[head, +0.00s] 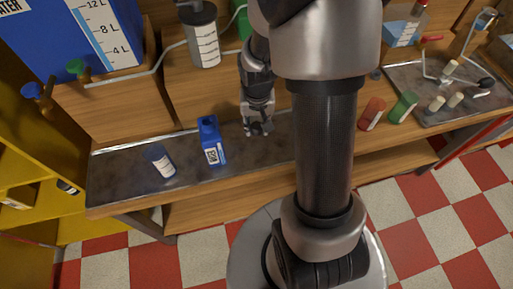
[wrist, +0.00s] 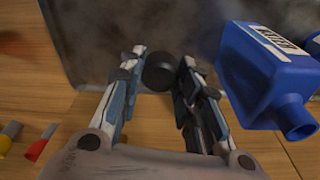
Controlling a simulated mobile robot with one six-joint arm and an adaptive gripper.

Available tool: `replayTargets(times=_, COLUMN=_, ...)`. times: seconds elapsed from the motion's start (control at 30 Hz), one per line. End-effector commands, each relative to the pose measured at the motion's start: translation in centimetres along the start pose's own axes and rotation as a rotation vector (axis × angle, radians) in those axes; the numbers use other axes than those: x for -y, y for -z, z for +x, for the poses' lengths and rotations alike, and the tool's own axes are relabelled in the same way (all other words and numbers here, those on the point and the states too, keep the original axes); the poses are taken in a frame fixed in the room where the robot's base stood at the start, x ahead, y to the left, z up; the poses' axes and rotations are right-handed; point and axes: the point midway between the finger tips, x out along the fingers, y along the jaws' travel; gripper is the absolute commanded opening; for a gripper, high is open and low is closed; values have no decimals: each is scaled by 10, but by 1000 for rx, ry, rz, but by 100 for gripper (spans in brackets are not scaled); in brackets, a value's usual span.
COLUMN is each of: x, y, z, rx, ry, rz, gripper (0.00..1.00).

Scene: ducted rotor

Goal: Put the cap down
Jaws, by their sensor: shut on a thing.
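The cap (wrist: 160,72) is a small dark round piece between the fingertips of my gripper (wrist: 161,80) in the wrist view. My gripper is shut on it. In the head view my gripper (head: 258,130) is over the metal tray, right of the blue bottle; the cap cannot be made out there. I cannot tell whether the cap touches the tray. The blue bottle (head: 210,142) stands upright with its neck uncapped. In the wrist view the bottle (wrist: 260,72) is right of my gripper, apart from it.
The grey metal tray (head: 115,172) lies along the wooden bench. A clear bottle with a blue tint (head: 160,162) stands left of the blue bottle. A red container (head: 372,113) and a green container (head: 403,106) are to the right.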

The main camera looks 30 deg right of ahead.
Motion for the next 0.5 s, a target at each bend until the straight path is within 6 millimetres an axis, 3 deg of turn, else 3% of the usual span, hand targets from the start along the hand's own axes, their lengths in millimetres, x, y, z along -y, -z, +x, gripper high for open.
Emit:
replayTargets(times=0.03, x=0, y=-4, z=19, rx=6, ry=-1, rz=-1, gripper=22)
replayTargets(times=0.2, x=0, y=-8, z=58, rx=4, ry=0, rz=1, gripper=22)
replayTargets(times=0.5, x=0, y=-10, z=81, rx=1, ry=0, rz=0, gripper=22)
